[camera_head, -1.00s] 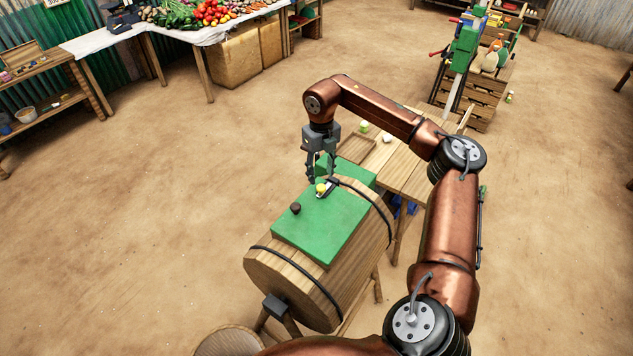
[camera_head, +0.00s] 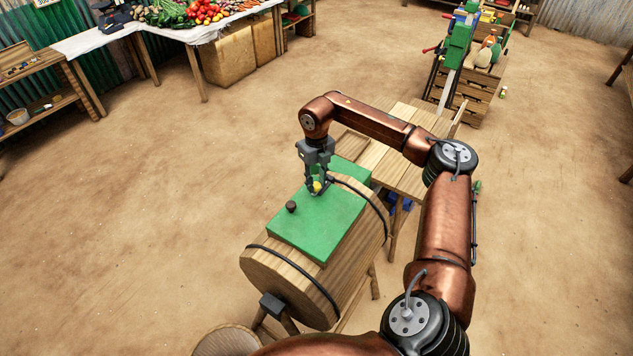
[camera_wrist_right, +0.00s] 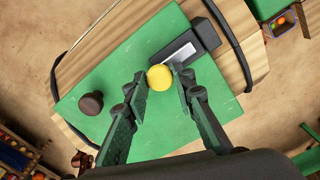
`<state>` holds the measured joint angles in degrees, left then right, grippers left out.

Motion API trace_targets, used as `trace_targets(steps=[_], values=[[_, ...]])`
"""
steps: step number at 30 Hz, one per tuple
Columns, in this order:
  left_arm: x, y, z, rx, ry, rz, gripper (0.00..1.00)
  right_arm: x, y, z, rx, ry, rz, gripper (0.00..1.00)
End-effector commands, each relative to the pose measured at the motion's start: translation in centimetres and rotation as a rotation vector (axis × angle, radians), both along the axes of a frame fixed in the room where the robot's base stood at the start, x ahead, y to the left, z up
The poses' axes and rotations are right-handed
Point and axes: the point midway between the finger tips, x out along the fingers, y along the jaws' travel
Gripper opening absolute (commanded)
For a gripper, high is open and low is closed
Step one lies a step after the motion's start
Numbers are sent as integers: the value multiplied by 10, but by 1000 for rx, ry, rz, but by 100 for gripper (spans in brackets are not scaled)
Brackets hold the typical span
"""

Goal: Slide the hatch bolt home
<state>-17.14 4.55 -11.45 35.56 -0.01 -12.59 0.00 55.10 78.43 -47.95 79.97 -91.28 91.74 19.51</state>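The green hatch (camera_head: 318,222) lies on top of a wooden barrel (camera_head: 290,275). The bolt has a yellow knob (camera_head: 317,186) and, in the right wrist view, a pale metal bar beside a dark block (camera_wrist_right: 205,36). My right gripper (camera_head: 317,188) is down at the knob. In the right wrist view its two fingers (camera_wrist_right: 160,88) stand apart, one on each side of the yellow knob (camera_wrist_right: 159,77). Small gaps show, so it seems not clamped. A dark brown knob (camera_head: 291,207) sits on the hatch, left of the bolt. My left gripper is not in view.
A wooden bench (camera_head: 405,155) stands just behind and right of the barrel. Black hoops circle the barrel. A vegetable stall (camera_head: 195,35) stands at the back left, a crate stack (camera_head: 470,95) at the back right. The dirt floor left of the barrel is clear.

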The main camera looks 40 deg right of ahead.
Motion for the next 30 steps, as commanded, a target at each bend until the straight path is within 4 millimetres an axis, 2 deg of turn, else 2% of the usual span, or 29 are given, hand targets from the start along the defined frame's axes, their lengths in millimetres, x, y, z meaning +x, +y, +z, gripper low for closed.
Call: trace_targets(steps=[2, 9, 21, 30], values=[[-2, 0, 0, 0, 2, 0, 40, 0, 0, 0, 0, 0, 0, 17], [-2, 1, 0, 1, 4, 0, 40, 0, 0, 0, 0, 0, 0, 0], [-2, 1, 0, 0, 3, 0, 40, 0, -1, 0, 0, 0, -1, 0], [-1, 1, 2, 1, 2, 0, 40, 10, -34, 1, 0, -2, -2, 0]])
